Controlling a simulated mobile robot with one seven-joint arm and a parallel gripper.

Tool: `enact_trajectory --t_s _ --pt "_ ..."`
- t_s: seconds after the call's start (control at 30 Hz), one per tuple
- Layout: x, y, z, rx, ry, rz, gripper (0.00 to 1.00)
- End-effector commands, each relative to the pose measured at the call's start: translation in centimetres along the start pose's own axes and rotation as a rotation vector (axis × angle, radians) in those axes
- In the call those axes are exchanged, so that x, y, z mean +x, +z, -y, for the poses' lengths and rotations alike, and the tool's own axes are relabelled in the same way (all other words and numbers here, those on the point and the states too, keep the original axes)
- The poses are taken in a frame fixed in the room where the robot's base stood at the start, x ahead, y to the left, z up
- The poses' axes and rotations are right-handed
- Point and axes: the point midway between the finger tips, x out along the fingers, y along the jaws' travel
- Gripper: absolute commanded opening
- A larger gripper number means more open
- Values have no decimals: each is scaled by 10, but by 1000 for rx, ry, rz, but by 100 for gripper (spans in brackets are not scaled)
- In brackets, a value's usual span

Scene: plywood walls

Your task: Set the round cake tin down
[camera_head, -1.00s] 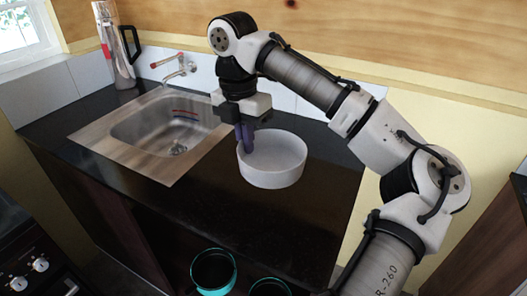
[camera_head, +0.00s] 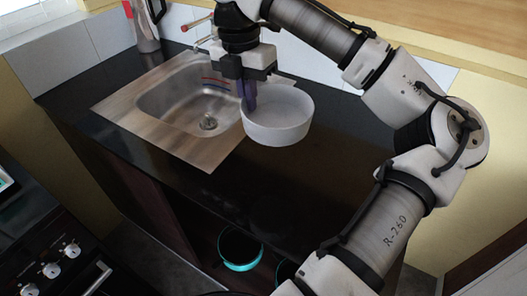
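The round cake tin (camera_head: 277,130) is a white, open-topped, shallow tin, seen over the dark counter just right of the sink. It looks level. My gripper (camera_head: 249,104) points down at the tin's left rim, with its purple fingers closed together on the rim wall. The tin's inside looks empty. I cannot tell whether its base touches the counter or hangs a little above it.
The steel sink (camera_head: 165,147) with its tap lies left of the tin. The black counter (camera_head: 255,185) is clear in front of the tin. A flask (camera_head: 141,25) stands at the back left. Teal-rimmed pots (camera_head: 240,266) sit below the counter, and a stove (camera_head: 60,262) is at lower left.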

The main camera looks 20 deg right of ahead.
Motion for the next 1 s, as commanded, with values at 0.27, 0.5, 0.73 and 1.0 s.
enact_trajectory --t_s 0.27,0.5,0.73,1.0 --pt "75 -1 -6 -4 1 -7 0" --pt "122 -1 -11 -2 1 -4 0" --pt "143 -1 -12 -1 0 -3 0" --pt "170 -1 -15 -1 0 -1 0"
